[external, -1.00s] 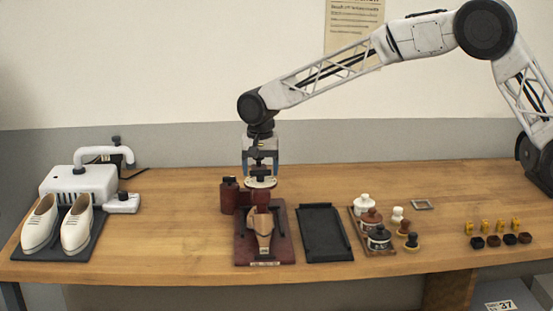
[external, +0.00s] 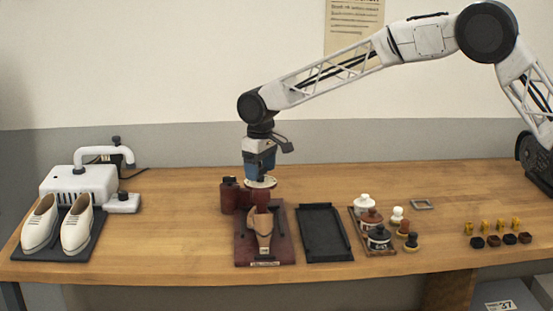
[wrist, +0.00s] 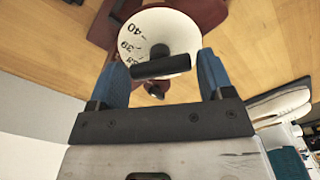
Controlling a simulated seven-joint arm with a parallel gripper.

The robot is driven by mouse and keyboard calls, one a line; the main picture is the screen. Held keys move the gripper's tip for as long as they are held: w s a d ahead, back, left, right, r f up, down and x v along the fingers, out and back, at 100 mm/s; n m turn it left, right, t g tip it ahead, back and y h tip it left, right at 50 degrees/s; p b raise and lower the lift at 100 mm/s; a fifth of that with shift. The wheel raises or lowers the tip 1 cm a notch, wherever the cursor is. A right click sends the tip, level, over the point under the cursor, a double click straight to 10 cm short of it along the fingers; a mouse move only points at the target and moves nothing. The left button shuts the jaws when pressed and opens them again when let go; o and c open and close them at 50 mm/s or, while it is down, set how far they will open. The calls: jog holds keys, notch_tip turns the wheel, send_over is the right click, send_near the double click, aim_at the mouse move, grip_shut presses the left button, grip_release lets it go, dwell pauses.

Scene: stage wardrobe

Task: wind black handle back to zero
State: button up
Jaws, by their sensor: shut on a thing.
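The black handle (wrist: 160,66) is a short bar across a white numbered dial (wrist: 168,24). In the wrist view 40 and 39 can be read on the dial; other marks are partly hidden. In the external view the dial (external: 262,183) sits on top of a dark red stand with a tan shoe form (external: 262,222) in front. In the external view my gripper (external: 260,172) hides the handle.
A black tray (external: 325,233) lies to the right, then a wooden tray with several lidded pots (external: 379,237). A white machine with cream shoes (external: 77,222) is at the left. Wood between it and the stand is clear.

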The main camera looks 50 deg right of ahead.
jog(key=n, duration=0.3)
jog(key=shift+n, duration=2.2)
jog(key=o, duration=0.9)
jog(key=shift+r, duration=0.15)
jog(key=shift+r, duration=3.75)
